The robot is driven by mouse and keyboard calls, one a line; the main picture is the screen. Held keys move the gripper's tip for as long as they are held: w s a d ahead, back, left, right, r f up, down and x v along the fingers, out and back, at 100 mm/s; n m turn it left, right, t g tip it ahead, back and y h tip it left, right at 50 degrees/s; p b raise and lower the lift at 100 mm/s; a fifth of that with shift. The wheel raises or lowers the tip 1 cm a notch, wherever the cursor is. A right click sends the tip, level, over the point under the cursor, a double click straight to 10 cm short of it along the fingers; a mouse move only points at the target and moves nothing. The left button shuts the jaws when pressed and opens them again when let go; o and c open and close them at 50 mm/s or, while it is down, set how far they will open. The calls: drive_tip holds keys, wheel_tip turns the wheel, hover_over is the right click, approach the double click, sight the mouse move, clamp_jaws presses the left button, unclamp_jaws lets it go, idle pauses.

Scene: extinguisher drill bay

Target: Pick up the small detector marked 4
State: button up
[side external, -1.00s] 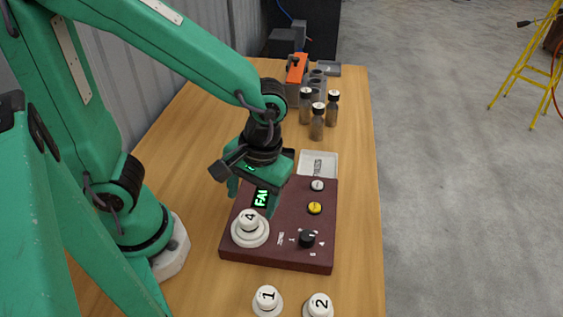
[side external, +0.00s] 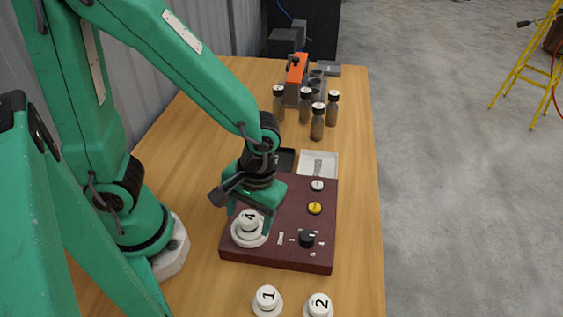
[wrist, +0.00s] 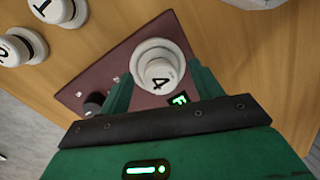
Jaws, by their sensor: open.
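The small white detector marked 4 (side external: 249,222) sits upright on a white round base on the maroon test box (side external: 285,262). In the wrist view the detector marked 4 (wrist: 159,75) shows between and just ahead of my two green fingers. My gripper (side external: 252,221) is open and points down over the box, with one finger to the right of the detector. In the side view the gripper body is close above and behind it. I cannot tell whether either finger touches it. The box's green-lit display is mostly hidden by my gripper in the side view; part of it (wrist: 180,99) shows in the wrist view.
Detectors marked 1 (side external: 267,300) and 2 (side external: 318,306) stand on the table in front of the box. The box carries a black knob (side external: 307,239), a yellow button (side external: 315,208) and a white button (side external: 317,185). Trays (side external: 318,163) and several bottles (side external: 317,123) stand behind.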

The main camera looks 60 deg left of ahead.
sight(246, 218)
idle(0.4)
drive_tip(key=c, duration=1.1)
drive_tip(key=shift+r, duration=0.25)
drive_tip(key=c, duration=0.3)
drive_tip(key=shift+r, duration=0.55)
clamp_jaws()
wheel_tip(246, 218, up, 2)
drive_tip(key=shift+r, duration=0.25)
drive_tip(key=s+d+r+t, duration=0.1)
drive_tip(key=s+d+r, duration=0.5)
drive_tip(key=s, duration=0.4)
drive_tip(key=shift+r, duration=0.45)
